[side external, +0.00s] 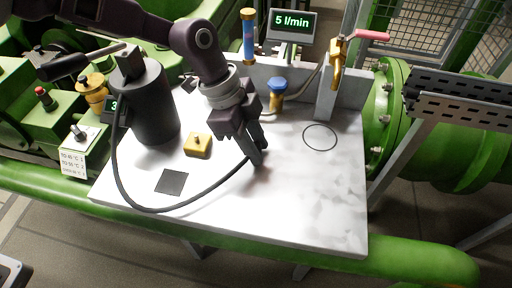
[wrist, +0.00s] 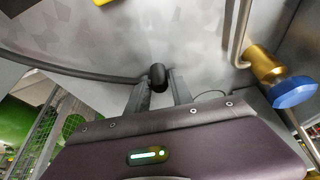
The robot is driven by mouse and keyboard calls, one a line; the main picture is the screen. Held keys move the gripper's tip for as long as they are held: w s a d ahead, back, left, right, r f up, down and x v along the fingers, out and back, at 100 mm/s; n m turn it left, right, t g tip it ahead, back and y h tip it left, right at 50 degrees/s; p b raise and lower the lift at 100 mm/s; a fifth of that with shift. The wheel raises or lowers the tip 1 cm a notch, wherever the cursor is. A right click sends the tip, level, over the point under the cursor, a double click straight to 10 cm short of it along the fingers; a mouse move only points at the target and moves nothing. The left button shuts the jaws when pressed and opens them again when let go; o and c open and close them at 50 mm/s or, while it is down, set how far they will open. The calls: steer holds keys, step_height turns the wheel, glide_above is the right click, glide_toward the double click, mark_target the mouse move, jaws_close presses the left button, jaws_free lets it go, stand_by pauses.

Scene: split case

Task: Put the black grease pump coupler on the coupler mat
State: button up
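The black grease pump coupler (wrist: 158,77) is the end of a black hose and sits between my fingertips in the wrist view. My gripper (side external: 257,155) points down over the middle of the light bench and looks shut on the coupler. In the side view my fingers mostly hide the coupler. The coupler mat, a small dark square (side external: 171,182), lies flat and bare on the bench, left of and nearer the front than my gripper.
The hose (side external: 150,208) loops from the black grease pump (side external: 149,105) around the mat's front to my gripper. A yellow block (side external: 198,145) with a nub stands between pump and gripper. A blue-capped brass valve (side external: 277,88) stands behind. The bench's right front is clear.

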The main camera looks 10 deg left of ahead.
jaws_close()
steer(key=shift+r, duration=0.1)
step_height(320, 180, up, 10)
steer(key=shift+f, duration=0.1)
steer(key=s+a+m+g+y, duration=0.25)
steer(key=s+a+m, duration=0.25)
steer(key=a+m, duration=0.35)
steer(key=s+a+m+g+y, duration=0.25)
steer(key=s+a+m, duration=0.35)
steer(key=m, duration=0.4)
steer(key=shift+t, duration=0.4)
steer(key=f, duration=0.3)
steer(key=w+f, duration=0.1)
steer(key=f, duration=0.5)
steer(key=shift+w+a+f, duration=0.2)
steer(key=shift+a+f, duration=0.1)
steer(key=shift+f, duration=0.05)
